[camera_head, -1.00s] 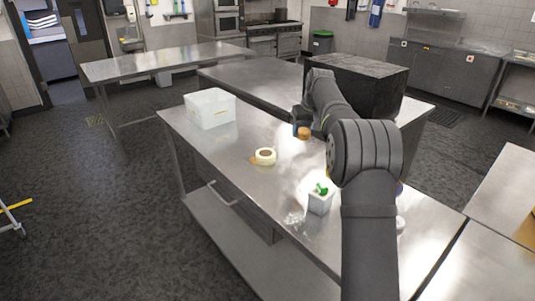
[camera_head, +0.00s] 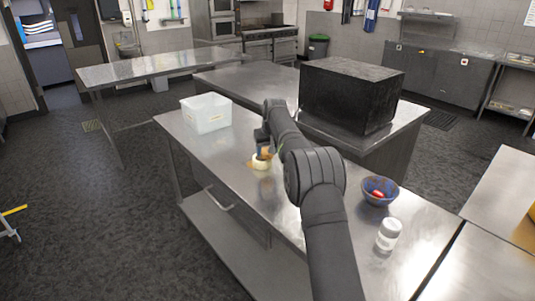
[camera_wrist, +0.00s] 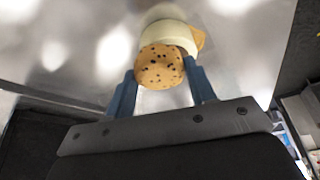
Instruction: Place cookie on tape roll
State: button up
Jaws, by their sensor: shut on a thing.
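The cookie (camera_wrist: 160,68), round and tan with dark chips, sits between the blue fingers of my gripper (camera_wrist: 158,70) in the wrist view. My gripper is shut on it. The cream tape roll (camera_wrist: 166,35) is directly beyond the cookie, which hides part of it. In the head view the tape roll (camera_head: 260,165) lies flat on the steel table, with my gripper (camera_head: 263,151) just above it. I cannot tell whether the cookie touches the roll. A tan-orange piece (camera_wrist: 199,39) shows beside the roll in the wrist view.
A clear plastic bin (camera_head: 207,113) stands at the table's far left corner. A blue bowl (camera_head: 379,191) with a red item and a white-lidded jar (camera_head: 388,235) stand to the right of my arm. A large black box (camera_head: 350,95) is on the table behind.

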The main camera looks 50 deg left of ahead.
jog(key=shift+f, duration=0.75)
jog(key=shift+f, duration=0.1)
jog(key=o, duration=1)
jog(key=shift+c, duration=0.2)
jog(key=v, duration=1.2)
